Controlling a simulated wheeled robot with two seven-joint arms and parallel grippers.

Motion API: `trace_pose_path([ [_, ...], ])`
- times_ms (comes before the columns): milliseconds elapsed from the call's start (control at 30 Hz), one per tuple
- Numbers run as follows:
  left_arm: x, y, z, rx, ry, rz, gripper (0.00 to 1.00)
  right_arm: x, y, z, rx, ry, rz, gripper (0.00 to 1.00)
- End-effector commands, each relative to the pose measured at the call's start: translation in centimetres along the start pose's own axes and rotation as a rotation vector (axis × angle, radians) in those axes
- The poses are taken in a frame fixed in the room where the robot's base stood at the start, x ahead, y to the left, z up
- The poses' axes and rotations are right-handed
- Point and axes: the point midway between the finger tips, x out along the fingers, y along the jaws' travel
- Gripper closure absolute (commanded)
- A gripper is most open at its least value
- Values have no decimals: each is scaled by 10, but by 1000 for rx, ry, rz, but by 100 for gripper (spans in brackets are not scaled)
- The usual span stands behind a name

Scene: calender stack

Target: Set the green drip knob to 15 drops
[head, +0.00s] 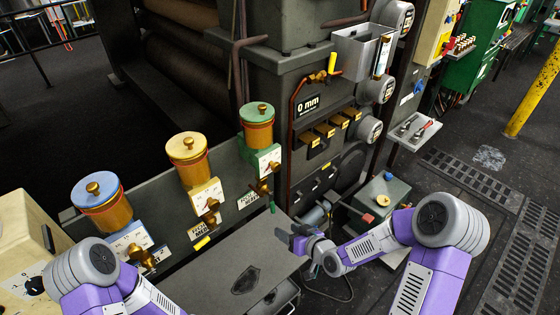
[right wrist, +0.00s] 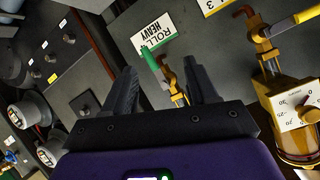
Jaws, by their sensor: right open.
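The green-topped oiler (head: 257,118) is the rightmost of three in the head view. Its green dial plate (head: 263,158) sits below the brass cup, too small to read. Beneath it is a brass valve (head: 262,187) with a green lever (head: 272,207). In the right wrist view the green lever (right wrist: 151,63) and brass valve (right wrist: 170,76) show between and beyond my fingers; the green dial is not visible there. My right gripper (head: 291,236) is open and empty, below and right of the valve, apart from it. It also shows in the right wrist view (right wrist: 160,88). My left gripper is out of view.
A yellow oiler (head: 188,155) and a blue oiler (head: 103,205) stand to the left. A grey metal plate (head: 225,270) lies below them.

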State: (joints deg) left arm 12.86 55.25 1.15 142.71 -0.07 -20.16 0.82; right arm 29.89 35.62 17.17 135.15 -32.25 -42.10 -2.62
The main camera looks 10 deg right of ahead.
Motion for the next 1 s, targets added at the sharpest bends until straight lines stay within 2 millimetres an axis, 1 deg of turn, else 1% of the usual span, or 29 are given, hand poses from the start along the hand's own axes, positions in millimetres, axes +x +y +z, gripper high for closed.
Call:
trace_pose_path([
  [33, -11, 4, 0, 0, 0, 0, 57, -15, 0, -52, -84, 119, -13, 43],
  [100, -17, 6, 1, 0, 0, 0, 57, -31, -6, -102, -191, 248, -41, 43],
  [200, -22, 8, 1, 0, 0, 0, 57, -51, -16, -148, -309, 373, -73, 43],
  [233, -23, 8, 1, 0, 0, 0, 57, -55, -18, -156, -333, 398, -79, 43],
  [300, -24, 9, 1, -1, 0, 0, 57, -61, -23, -168, -370, 433, -92, 43],
  [367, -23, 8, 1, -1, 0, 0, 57, -60, -26, -173, -384, 447, -99, 43],
  [467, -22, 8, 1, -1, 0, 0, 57, -49, -28, -177, -385, 448, -101, 43],
  [700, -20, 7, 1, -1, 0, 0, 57, -14, -35, -192, -382, 446, -100, 43],
  [800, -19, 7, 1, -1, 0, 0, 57, -3, -36, -196, -383, 445, -99, 43],
  [1000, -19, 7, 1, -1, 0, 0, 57, 6, -38, -200, -382, 443, -98, 43],
])
